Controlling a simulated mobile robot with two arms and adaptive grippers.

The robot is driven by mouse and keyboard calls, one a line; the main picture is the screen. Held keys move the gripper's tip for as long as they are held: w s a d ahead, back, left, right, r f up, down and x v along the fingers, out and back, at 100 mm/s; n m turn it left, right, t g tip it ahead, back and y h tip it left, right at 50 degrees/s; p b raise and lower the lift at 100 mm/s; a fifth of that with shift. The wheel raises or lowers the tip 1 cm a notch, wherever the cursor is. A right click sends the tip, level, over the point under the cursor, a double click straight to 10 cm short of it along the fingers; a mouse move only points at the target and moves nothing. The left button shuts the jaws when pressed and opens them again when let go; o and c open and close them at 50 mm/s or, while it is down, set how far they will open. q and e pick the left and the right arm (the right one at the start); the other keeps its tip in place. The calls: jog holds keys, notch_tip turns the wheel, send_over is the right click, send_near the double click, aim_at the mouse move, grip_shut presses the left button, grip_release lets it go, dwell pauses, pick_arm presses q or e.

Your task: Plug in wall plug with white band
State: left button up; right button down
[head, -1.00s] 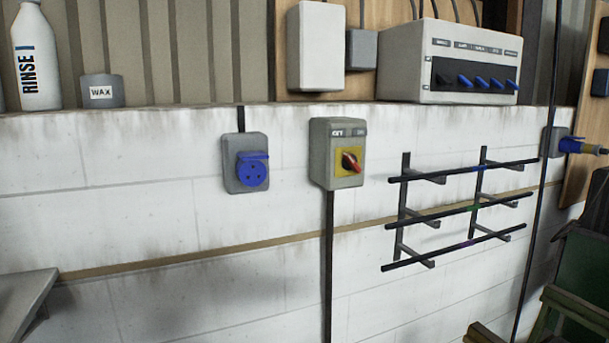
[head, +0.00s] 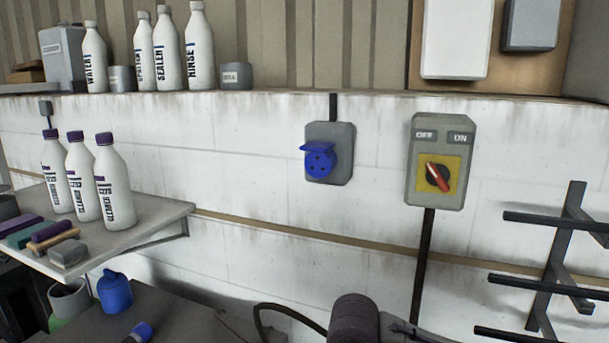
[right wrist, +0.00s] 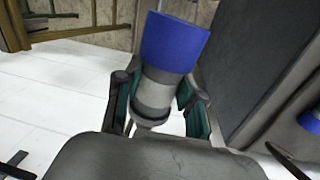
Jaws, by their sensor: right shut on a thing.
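A blue wall socket (head: 318,160) with a raised lid sits on a grey plate on the white block wall, in the middle of the head view. In the right wrist view my right gripper (right wrist: 155,100) is shut on a plug (right wrist: 175,42) with a wide blue end and a pale grey-white body. The teal finger pads sit on both sides of the pale body, and the blue end points away from the palm. A cable shows below the plug, partly hidden. The right gripper is not clearly visible in the head view, and the left gripper does not show.
A switch box (head: 436,165) with a red knob is right of the socket. Dark rack bars (head: 545,285) stick out at far right. A shelf (head: 130,237) at left holds several bottles. A blue-topped object (head: 140,331) lies on a dark surface below. Wall around the socket is bare.

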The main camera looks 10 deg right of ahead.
jog(key=w+a+r+m+t+y+p, duration=0.25)
jog(key=w+r+m, duration=0.35)
jog(key=r+m, duration=0.6)
jog(key=w+a+r+m+t+y+p, duration=0.1)
jog(key=w+a+r+m+y+p, duration=0.3)
jog(key=r+m, duration=0.8)
jog(key=w+a+r+m+t+y+p, duration=0.1)
jog(key=w+r+m+t+y, duration=0.1)
jog(key=w+r+m, duration=0.75)
jog(key=shift+m, duration=0.75)
jog(key=shift+w+d+r+p, duration=0.6)
jog(key=shift+w+d+r, duration=0.3)
jog(key=shift+d, duration=0.15)
jog(key=shift+w+d+r+p, duration=0.55)
jog(key=shift+w+d+r, duration=0.2)
jog(key=shift+w+d, duration=0.2)
jog(key=shift+r, duration=0.1)
jog(key=shift+w+d+p, duration=0.2)
jog(key=shift+p, duration=0.45)
